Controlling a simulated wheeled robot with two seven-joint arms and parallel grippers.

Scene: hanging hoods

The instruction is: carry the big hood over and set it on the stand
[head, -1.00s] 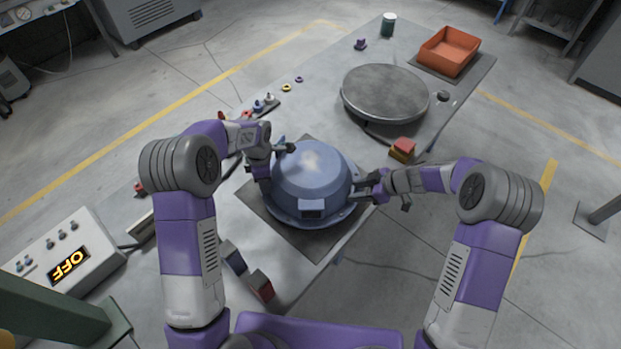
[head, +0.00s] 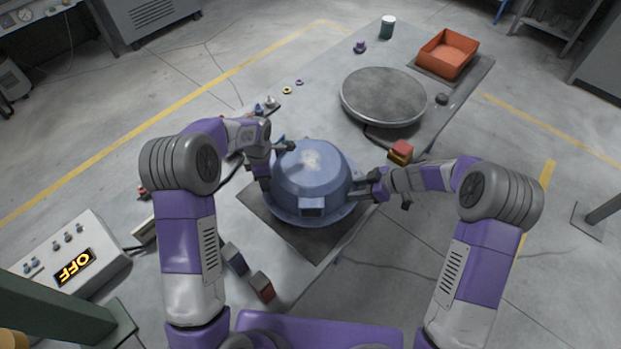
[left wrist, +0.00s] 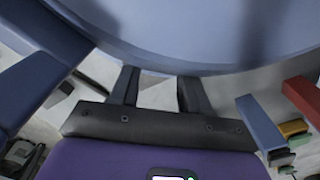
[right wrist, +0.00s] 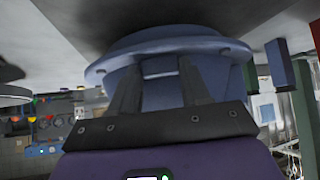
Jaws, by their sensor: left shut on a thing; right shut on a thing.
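The big hood (head: 312,180) is a blue dome with a wide rim, upright over a dark square mat (head: 315,243) at the near end of the table. My left gripper (head: 265,178) is shut on the hood at its left side. In the left wrist view its fingers (left wrist: 158,88) reach the blue rim. My right gripper (head: 366,188) is shut on the hood at its right side, and its fingers (right wrist: 153,80) show against the hood (right wrist: 165,90) in the right wrist view. I cannot tell whether the rim touches the mat. A round grey disc (head: 384,97), apparently the stand, is empty farther back.
A red and yellow block (head: 400,151) and a dark knob (head: 441,99) lie near the disc. Two blocks (head: 235,259) (head: 262,287) are near left. A control box (head: 75,262) reads OFF.

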